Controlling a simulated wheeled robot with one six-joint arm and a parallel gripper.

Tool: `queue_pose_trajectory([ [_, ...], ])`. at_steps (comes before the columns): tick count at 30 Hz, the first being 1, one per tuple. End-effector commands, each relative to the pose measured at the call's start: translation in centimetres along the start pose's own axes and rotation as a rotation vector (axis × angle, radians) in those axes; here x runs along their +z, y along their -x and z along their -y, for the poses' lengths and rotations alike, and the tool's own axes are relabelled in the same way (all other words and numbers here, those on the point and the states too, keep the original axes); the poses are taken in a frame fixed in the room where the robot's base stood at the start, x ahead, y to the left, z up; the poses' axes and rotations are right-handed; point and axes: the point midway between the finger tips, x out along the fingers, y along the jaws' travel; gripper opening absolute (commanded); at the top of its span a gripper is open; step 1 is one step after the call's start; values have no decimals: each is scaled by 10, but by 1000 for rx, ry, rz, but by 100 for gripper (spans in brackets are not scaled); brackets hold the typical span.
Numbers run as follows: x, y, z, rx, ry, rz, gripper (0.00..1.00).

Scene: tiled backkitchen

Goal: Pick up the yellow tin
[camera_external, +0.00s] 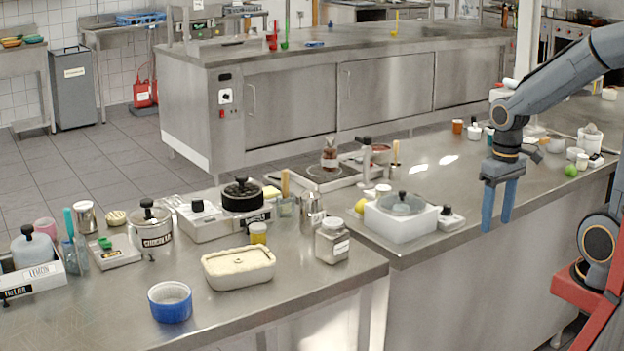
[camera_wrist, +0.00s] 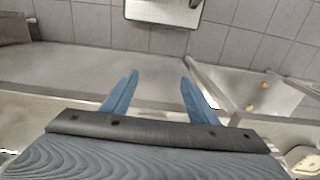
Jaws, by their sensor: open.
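A small yellow tin (camera_external: 258,234) with a greyish top stands upright on the steel counter in the external view. It is behind the cream rectangular dish and in front of the black pot. My gripper (camera_external: 497,225) hangs over the right-hand counter's front edge, far to the right of the tin. Its blue fingers point down, apart and empty. In the wrist view my gripper (camera_wrist: 159,80) shows spread fingers with nothing between them. The tin is not recognisable in the wrist view.
The cream dish (camera_external: 238,272) stands close in front of the tin. A lidded glass jar (camera_external: 332,245) is to its right, and the black pot (camera_external: 242,198) is behind. A blue ramekin (camera_external: 170,304) is front left. A white box (camera_external: 400,222) stands between tin and gripper.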

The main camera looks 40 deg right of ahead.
Motion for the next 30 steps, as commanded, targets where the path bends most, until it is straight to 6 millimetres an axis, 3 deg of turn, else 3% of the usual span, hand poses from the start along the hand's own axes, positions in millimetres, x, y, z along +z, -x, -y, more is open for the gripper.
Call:
queue_pose_trajectory([
  [6, -2, 48, 0, 0, 0, -5, 54],
  [11, -7, 73, 2, 1, 5, -4, 54],
  [23, -79, 88, 36, 12, 66, -61, 54],
  [30, -148, 98, 85, 14, 128, -123, 54],
])
